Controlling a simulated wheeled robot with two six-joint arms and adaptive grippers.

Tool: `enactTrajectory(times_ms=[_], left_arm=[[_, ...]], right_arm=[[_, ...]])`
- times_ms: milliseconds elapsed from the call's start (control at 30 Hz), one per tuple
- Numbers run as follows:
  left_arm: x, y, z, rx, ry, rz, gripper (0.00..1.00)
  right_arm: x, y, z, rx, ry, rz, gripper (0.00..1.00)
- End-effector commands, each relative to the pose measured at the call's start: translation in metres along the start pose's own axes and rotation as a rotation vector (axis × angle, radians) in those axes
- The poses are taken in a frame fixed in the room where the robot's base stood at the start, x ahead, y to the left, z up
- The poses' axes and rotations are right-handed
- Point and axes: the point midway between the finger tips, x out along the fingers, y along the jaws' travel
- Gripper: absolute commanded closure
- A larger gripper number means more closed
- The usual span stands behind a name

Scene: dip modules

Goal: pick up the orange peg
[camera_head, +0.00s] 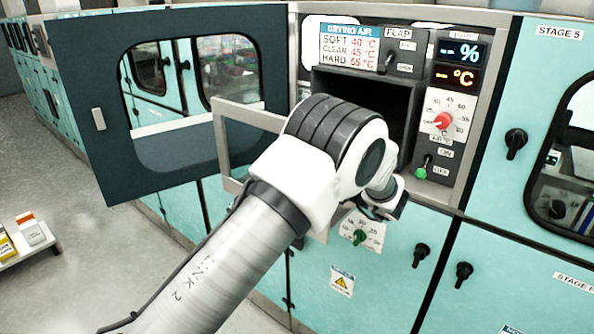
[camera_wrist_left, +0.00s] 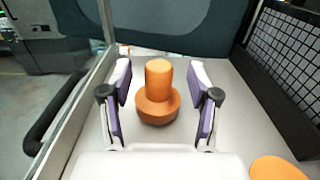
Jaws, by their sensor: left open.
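The orange peg (camera_wrist_left: 158,82) stands upright on a pale grey surface (camera_wrist_left: 88,140) in the left wrist view. It has a narrow round top and a wider round base. My left gripper (camera_wrist_left: 161,92) is open, with one purple-and-white finger on each side of the peg; whether either finger touches it I cannot tell. In the head view my left arm covers the front of the machine opening, and the peg and fingertips are hidden. My right gripper is not in view.
A second orange piece (camera_wrist_left: 278,169) shows at the lower right of the wrist view. A dark mesh panel (camera_wrist_left: 291,75) bounds the right side. In the head view, a dark door (camera_head: 90,110) hangs open at left, and control knobs (camera_head: 443,121) line the panel at right.

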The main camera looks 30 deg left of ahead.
Motion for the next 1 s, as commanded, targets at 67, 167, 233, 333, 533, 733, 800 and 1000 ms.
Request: enactTrajectory(times_ms=[67, 167, 233, 333, 533, 733, 800, 1000], left_arm=[[0.014, 0.000, 0.004, 0.002, 0.002, 0.003, 0.39], [0.021, 0.000, 0.002, 0.000, 0.000, 0.000, 0.39], [0.021, 0.000, 0.000, 0.000, 0.000, 0.000, 0.39], [0.020, 0.000, 0.000, 0.000, -0.001, -0.001, 0.39], [0.020, 0.000, 0.000, 0.000, 0.000, 0.000, 1.00], [0.020, 0.000, 0.000, 0.000, 0.000, 0.000, 1.00], [0.020, 0.000, 0.000, 0.000, 0.000, 0.000, 1.00], [0.020, 0.000, 0.021, -0.004, -0.001, 0.000, 1.00]], right_arm=[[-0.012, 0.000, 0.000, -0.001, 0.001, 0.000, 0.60], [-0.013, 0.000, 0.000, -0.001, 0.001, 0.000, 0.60], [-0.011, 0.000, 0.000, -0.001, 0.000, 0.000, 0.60], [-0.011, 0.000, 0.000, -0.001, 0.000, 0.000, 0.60], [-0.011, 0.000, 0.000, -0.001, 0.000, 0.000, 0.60], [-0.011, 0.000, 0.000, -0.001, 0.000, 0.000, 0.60], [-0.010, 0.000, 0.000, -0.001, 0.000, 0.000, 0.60], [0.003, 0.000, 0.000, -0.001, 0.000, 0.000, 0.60]])
